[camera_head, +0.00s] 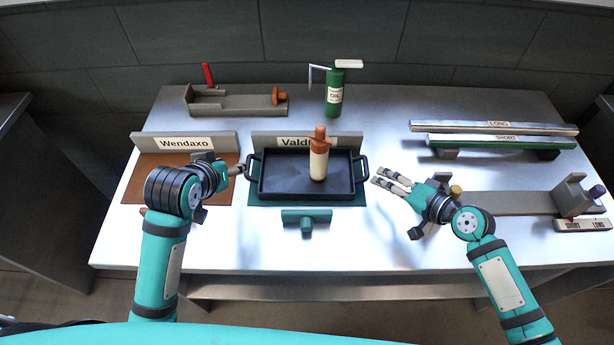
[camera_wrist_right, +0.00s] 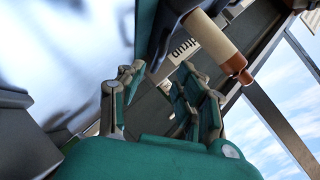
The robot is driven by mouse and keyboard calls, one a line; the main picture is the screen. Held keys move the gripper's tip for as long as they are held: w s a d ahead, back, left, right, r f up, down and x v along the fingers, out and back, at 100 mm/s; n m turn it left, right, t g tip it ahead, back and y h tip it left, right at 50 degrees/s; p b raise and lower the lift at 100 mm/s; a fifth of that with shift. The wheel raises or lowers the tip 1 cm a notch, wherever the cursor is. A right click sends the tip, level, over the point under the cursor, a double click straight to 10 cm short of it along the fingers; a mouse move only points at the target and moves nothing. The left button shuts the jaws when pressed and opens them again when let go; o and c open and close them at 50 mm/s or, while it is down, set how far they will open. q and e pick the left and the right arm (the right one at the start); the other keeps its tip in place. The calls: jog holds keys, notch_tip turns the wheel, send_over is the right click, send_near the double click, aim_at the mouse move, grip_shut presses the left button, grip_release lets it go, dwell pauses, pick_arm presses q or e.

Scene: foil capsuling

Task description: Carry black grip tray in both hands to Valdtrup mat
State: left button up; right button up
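The black grip tray (camera_head: 280,192) rests on the dark green mat (camera_head: 262,201) in front of the sign reading "Vald..." (camera_head: 268,139); the rest of that name is hidden. A cream bottle with a brown top (camera_head: 318,160) stands upright in the tray and also shows in the right wrist view (camera_wrist_right: 208,36). My left gripper (camera_head: 239,170) is right beside the tray's left handle; its fingers are partly hidden, so contact and opening are unclear. My right gripper (camera_head: 384,178) is open and empty, its fingers a little right of the right handle (camera_head: 362,168), apart from it.
A brown mat (camera_head: 140,178) with a "Wendaxo" sign (camera_head: 186,143) lies left. A green oil bottle (camera_head: 334,98) and grey fixture (camera_head: 238,103) stand behind. A green T-shaped piece (camera_head: 306,216) lies in front. Long bars (camera_head: 495,128) and a grey rail (camera_head: 510,202) lie right.

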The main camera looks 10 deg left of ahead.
jog(key=v, duration=0.5)
jog(key=shift+s+d+r, duration=0.15)
jog(key=shift+s+d, duration=0.1)
dwell(0.3)
